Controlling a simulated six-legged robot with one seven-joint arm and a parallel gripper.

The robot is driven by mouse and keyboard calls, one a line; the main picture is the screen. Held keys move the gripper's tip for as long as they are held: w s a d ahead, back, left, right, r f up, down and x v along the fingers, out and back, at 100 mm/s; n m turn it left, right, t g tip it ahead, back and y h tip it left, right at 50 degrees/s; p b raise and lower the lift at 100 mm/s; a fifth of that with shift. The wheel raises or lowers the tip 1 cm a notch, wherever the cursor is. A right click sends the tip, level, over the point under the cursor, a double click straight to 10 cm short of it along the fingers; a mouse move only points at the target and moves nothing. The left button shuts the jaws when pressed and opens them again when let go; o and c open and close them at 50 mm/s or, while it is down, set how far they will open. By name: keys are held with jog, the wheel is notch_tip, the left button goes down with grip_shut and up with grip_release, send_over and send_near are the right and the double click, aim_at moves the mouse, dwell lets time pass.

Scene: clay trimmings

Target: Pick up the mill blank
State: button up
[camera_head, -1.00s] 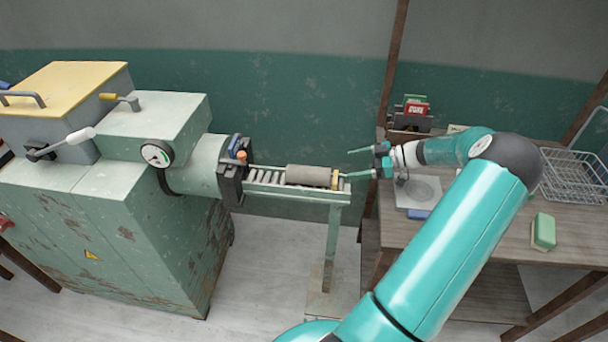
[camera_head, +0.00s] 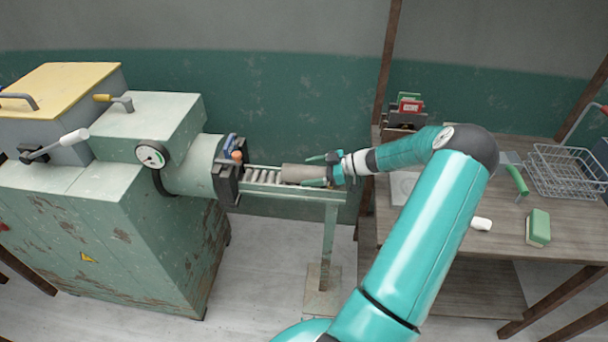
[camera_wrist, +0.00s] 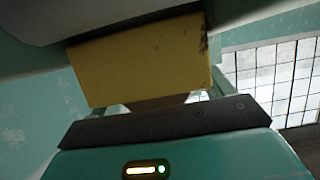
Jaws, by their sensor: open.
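The mill blank (camera_head: 297,172), a grey-brown cylinder, lies on its side at the right end of the roller rack (camera_head: 262,177). My gripper (camera_head: 313,170) is open at the blank's right end, with one teal finger on the far side and one on the near side. It partly hides that end, and I cannot tell whether the fingers touch it. In the wrist view, a yellow block (camera_wrist: 145,60) stands close in front of the black palm of my gripper, and a grey surface fills the top, too close to identify.
The green machine (camera_head: 120,215) with a black-framed opening (camera_head: 228,170) stands at the rack's left end. On the right, a wooden table (camera_head: 440,235) holds a wire basket (camera_head: 568,172), a green-and-white block (camera_head: 538,228) and a small white piece (camera_head: 481,224). Wall space behind the rack is clear.

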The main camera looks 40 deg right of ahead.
jog(key=shift+w+a+f, duration=0.1)
jog(key=shift+w+a, duration=0.05)
jog(key=shift+c, duration=0.2)
jog(key=c, duration=1.4)
jog(key=shift+c, duration=0.3)
jog(key=shift+r, duration=0.2)
